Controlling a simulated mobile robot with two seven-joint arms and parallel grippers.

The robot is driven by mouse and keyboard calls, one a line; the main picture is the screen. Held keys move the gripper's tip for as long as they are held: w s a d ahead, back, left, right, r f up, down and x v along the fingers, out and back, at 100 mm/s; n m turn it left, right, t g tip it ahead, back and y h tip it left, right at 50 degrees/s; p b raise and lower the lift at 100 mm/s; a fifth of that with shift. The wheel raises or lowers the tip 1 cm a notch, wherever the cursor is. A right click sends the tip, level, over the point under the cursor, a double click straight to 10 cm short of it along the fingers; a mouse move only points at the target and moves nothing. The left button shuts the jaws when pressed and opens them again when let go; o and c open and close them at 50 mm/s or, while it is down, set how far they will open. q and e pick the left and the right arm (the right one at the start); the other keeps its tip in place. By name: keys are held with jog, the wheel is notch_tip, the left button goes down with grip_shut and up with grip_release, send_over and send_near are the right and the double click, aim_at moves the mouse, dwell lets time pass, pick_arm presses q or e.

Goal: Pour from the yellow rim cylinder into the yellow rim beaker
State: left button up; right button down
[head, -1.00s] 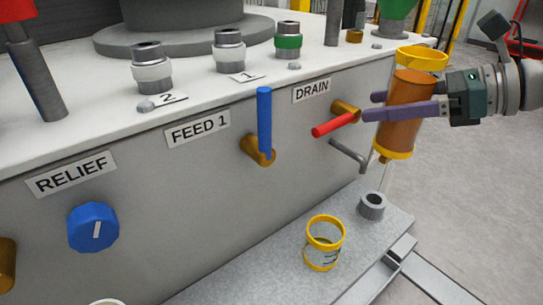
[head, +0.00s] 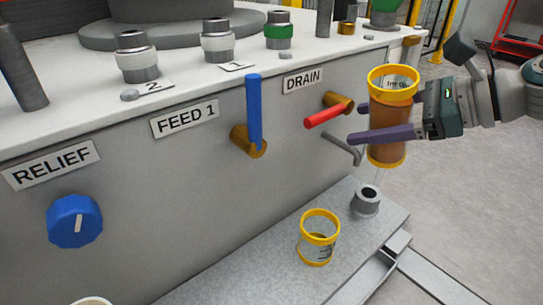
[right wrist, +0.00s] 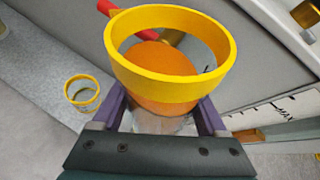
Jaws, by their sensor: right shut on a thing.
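The yellow rim cylinder (head: 390,122) is at the right in the head view, filled most of the way with orange-brown liquid. My right gripper (head: 357,123) is shut around its body and holds it in the air, nearly upright. In the right wrist view, the wide yellow rim of the cylinder (right wrist: 122,70) and the liquid inside show up close. The yellow rim beaker (head: 319,240) stands upright on the grey ledge, lower and left of the cylinder; it looks clear and mostly empty. The beaker also shows at the left in the right wrist view (right wrist: 82,94). My left gripper is out of view.
The red DRAIN lever (head: 325,116) juts out just left of the gripper's fingers. A blue FEED 1 lever (head: 254,108) is further left. A grey socket (head: 366,199) stands on the ledge (head: 262,268) behind the beaker. A bent grey pipe (head: 342,149) sticks out above.

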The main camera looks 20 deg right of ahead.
aim_at(372, 105)
jog(key=shift+s+a+r+n+h+p, duration=0.15)
jog(key=shift+a+r+n+h+p, duration=0.2)
jog(key=shift+r+n+h+p, duration=0.4)
jog(key=shift+r+p, duration=0.1)
jog(key=shift+p, duration=0.2)
jog(key=shift+n+t+h, duration=0.3)
jog(key=shift+n+h, duration=0.05)
jog(key=shift+h, duration=0.2)
jog(key=shift+s+a+r+p, duration=0.1)
jog(key=shift+a+r+p, duration=0.1)
jog(key=shift+r+p, duration=1.15)
jog(key=shift+a+r+p, duration=0.15)
jog(key=shift+r+p, duration=1.05)
jog(key=shift+r, duration=0.1)
jog(key=shift+f+b, duration=0.25)
jog(key=shift+b, duration=0.05)
jog(key=shift+f+n+h+b, duration=0.4)
jog(key=shift+f+h+b, duration=0.1)
jog(key=shift+f+b, duration=1.2)
jog(key=shift+d+r+t+b, duration=0.1)
jog(key=shift+t+b, duration=0.2)
jog(key=shift+b, duration=0.1)
jog(key=shift+d+n+h+b, duration=0.1)
jog(key=shift+n+h+b, duration=0.2)
jog(key=shift+h+b, duration=0.15)
jog(key=shift+b, duration=0.35)
jog(key=shift+d+n+h+b, duration=0.15)
jog(key=shift+n+h+b, duration=0.3)
jog(key=shift+b, duration=0.4)
